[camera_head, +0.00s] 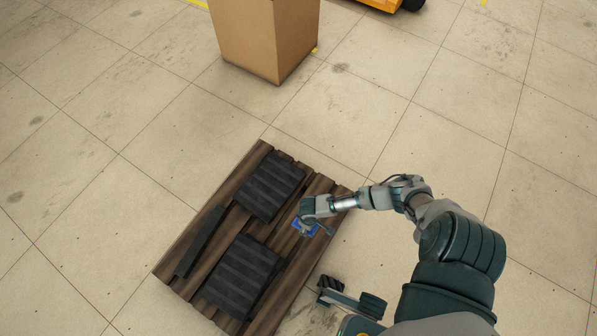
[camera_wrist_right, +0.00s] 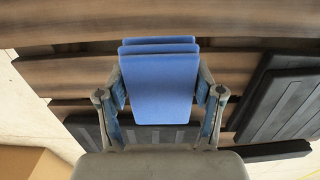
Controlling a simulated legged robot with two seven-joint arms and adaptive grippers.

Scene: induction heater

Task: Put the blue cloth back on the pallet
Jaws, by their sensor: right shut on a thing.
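The blue cloth (camera_head: 304,230) shows as a small blue patch under my right gripper (camera_head: 306,224), over the right part of the wooden pallet (camera_head: 222,215). In the right wrist view, the cloth (camera_wrist_right: 160,85) looks like a folded stack of flat layers. It sits between the two fingers of my right gripper (camera_wrist_right: 159,100), which is shut on it. Dark brown pallet boards (camera_wrist_right: 60,72) lie behind the cloth there. Whether the cloth touches the boards cannot be told.
Black ribbed pads (camera_head: 270,186) (camera_head: 242,276) and a narrow black bar (camera_head: 200,242) lie on the pallet. A tall cardboard box (camera_head: 262,40) stands behind it. An orange vehicle (camera_head: 385,4) is at the top edge. The tiled floor around is mostly clear.

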